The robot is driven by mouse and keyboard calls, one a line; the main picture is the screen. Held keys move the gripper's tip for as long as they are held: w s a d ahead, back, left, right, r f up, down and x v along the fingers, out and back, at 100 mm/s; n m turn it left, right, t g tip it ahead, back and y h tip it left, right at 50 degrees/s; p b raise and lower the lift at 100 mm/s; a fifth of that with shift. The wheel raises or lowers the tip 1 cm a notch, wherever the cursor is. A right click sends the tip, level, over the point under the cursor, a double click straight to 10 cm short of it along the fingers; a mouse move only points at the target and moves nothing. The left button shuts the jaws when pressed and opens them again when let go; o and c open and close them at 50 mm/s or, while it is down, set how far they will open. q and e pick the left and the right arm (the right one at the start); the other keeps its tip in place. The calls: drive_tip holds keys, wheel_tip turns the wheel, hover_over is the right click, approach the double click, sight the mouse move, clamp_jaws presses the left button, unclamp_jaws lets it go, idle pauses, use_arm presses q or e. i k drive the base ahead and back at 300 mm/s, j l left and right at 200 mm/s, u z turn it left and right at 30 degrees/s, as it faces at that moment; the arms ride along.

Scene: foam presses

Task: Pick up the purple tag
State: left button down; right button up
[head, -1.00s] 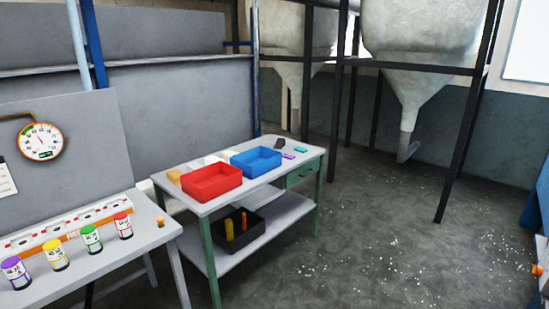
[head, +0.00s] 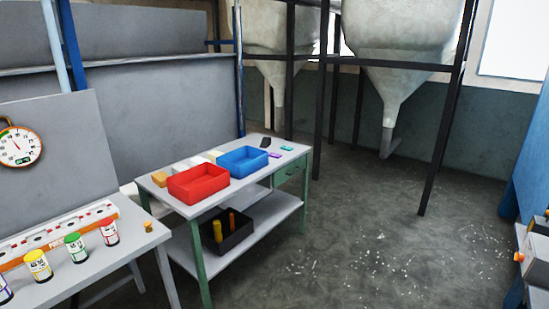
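A small flat purple tag (head: 275,155) lies on the top of the grey table with green legs (head: 158,190), just right of the blue bin. A teal tag (head: 287,148) lies a little beyond it, near the table's right edge. Neither of my grippers shows in the head view, and the table is some distance away.
The table also bears a red bin (head: 198,182), a blue bin (head: 243,161) and a dark item (head: 265,142). A black box (head: 228,232) sits on its lower shelf. A bench with coloured jars (head: 75,248) stands at the left. Open floor (head: 340,240) lies to the right.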

sight(272, 154)
drive_tip(key=i+z, duration=0.3)
drive_tip(key=i, duration=1.6)
drive_tip(key=i+l+u, duration=0.1)
drive_tip(key=i+u, duration=0.15)
drive_tip(key=i, duration=0.35)
drive_tip(key=i+l+u, duration=0.3)
drive_tip(key=i, duration=0.35)
drive_tip(key=i+l+u, duration=0.25)
drive_tip(key=i, duration=0.3)
drive_tip(key=i+l+u, duration=0.25)
drive_tip(key=i+l, duration=0.3)
drive_tip(key=i+l+u, duration=0.6)
drive_tip(key=l+u, duration=0.15)
drive_tip(key=i+l+u, duration=0.1)
drive_tip(key=l+u, duration=0.15)
drive_tip(key=l, duration=0.15)
drive_tip(key=i+l+u, duration=0.1)
drive_tip(key=l+u, duration=0.45)
drive_tip(key=l, duration=0.2)
drive_tip(key=i, duration=0.05)
